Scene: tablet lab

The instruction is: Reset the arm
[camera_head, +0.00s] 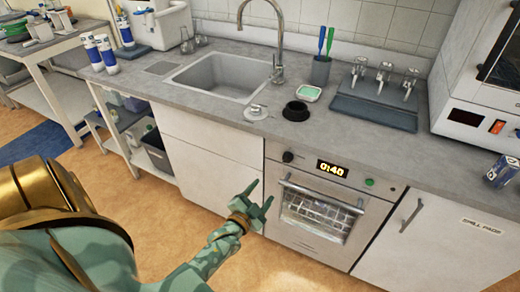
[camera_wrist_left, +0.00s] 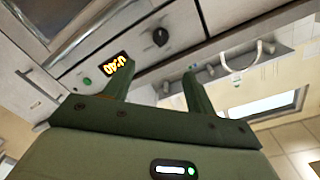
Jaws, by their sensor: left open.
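My left gripper (camera_head: 257,196) is green and stands in front of the cabinet doors below the counter, just left of the oven-like appliance. Its two fingers are apart and nothing is between them. In the left wrist view the open fingers of my left gripper (camera_wrist_left: 160,88) point toward the appliance front, with the black knob beyond them. My left arm comes in from the lower left. My right gripper is in neither view.
The appliance (camera_head: 318,208) has a glowing display (camera_head: 332,168) and a bar handle.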

